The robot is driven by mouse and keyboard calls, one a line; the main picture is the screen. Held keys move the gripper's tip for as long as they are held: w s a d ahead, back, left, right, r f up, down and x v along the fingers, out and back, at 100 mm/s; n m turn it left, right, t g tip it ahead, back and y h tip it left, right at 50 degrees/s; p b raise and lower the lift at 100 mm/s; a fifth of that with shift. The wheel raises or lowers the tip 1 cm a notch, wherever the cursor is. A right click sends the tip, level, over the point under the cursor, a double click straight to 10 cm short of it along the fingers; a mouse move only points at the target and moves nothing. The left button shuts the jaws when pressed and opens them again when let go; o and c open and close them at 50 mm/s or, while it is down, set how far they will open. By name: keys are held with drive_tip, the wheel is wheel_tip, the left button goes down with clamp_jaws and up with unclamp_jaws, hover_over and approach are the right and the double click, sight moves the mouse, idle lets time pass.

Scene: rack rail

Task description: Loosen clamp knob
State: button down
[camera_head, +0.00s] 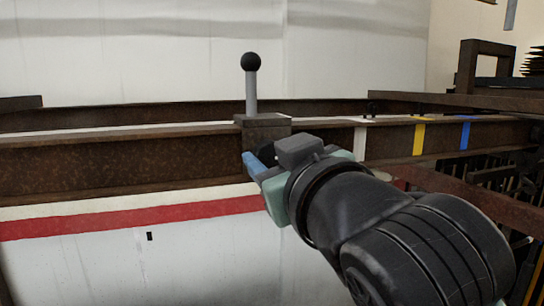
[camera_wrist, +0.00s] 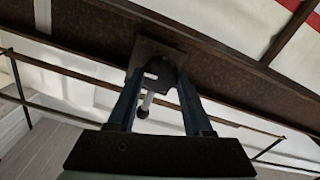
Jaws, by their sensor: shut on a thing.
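A dark clamp block (camera_head: 262,130) sits on the rusty rail (camera_head: 110,165) in the head view. A grey lever (camera_head: 251,92) with a black ball (camera_head: 250,61) stands upright on it. My gripper (camera_head: 262,163) is at the block's front face, with one blue finger showing. In the wrist view the block (camera_wrist: 151,48) lies at the fingertips, and my gripper (camera_wrist: 161,80) has a finger on each side of the dark clamp knob (camera_wrist: 160,72). It is shut on the knob. In the head view my gripper hides the knob.
White, yellow (camera_head: 419,138) and blue (camera_head: 464,135) bands mark the rail to the right. Dark metal racking (camera_head: 483,70) stands at the far right. A red stripe (camera_head: 130,217) runs along the pale surface below the rail. The rail left of the block is clear.

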drive_tip(key=n+b, duration=0.3)
drive_tip(key=n, duration=0.1)
drive_tip(key=shift+a+f+b, duration=0.1)
drive_tip(key=shift+f+b, duration=0.1)
drive_tip(key=shift+b, duration=0.15)
drive_tip(key=n+b, duration=0.3)
drive_tip(key=n, duration=0.1)
drive_tip(key=shift+n, duration=0.3)
drive_tip(key=n+b, duration=0.2)
drive_tip(key=n, duration=0.2)
drive_tip(key=shift+s+a+f+n, duration=0.1)
drive_tip(key=shift+n, duration=0.2)
drive_tip(key=n+b, duration=0.1)
drive_tip(key=n, duration=0.3)
drive_tip(key=shift+n+b, duration=0.3)
drive_tip(key=shift+b, duration=0.1)
drive_tip(key=n+b, duration=0.1)
drive_tip(key=n, duration=0.5)
drive_tip(key=shift+f, duration=0.1)
drive_tip(key=n, duration=0.6)
drive_tip(key=shift+d+f, duration=0.1)
drive_tip(key=shift+d, duration=0.1)
drive_tip(key=shift+n, duration=0.4)
